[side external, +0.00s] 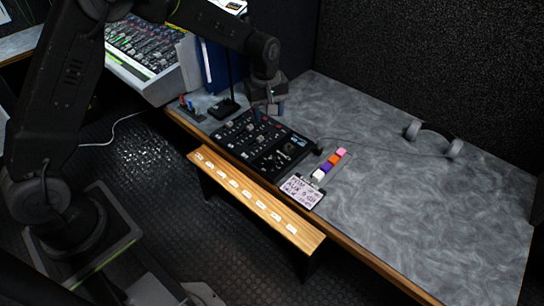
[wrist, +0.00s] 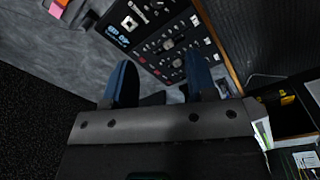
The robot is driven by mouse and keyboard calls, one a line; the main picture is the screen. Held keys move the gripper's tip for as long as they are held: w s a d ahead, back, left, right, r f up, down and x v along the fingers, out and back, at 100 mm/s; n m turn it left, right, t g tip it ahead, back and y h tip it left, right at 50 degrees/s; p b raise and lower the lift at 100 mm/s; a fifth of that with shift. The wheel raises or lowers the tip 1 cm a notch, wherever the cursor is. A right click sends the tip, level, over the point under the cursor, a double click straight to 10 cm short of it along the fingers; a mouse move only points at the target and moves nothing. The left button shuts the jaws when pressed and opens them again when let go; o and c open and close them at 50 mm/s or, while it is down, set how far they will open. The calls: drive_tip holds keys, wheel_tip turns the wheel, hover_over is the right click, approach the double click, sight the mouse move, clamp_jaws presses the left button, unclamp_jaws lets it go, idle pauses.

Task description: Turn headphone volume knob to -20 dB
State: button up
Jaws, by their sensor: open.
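A black control panel (side external: 246,153) with a small lit display and rows of knobs and buttons lies on the grey desk. It also shows in the wrist view (wrist: 153,58), upper middle, partly hidden by a finger. I cannot read the labels or tell which knob is the headphone volume knob, nor its setting. My gripper (side external: 266,108) is over the panel's back edge in the side external view. In the wrist view my gripper (wrist: 160,60) has its two blue fingers spread apart with nothing held between them. No contact with a knob is visible.
A mixing console (side external: 150,50) stands at the back left. A small stand (side external: 224,108) is just left of my gripper. Headphones (side external: 454,149) lie farther right. The right desk area is mostly clear.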

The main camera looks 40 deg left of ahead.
drive_tip(key=n, duration=0.1)
hover_over(272, 158)
wheel_tip(272, 158, down, 5)
drive_tip(key=shift+g, duration=0.3)
wheel_tip(272, 158, down, 14)
drive_tip(key=shift+r, duration=0.1)
drive_tip(key=c, duration=0.9)
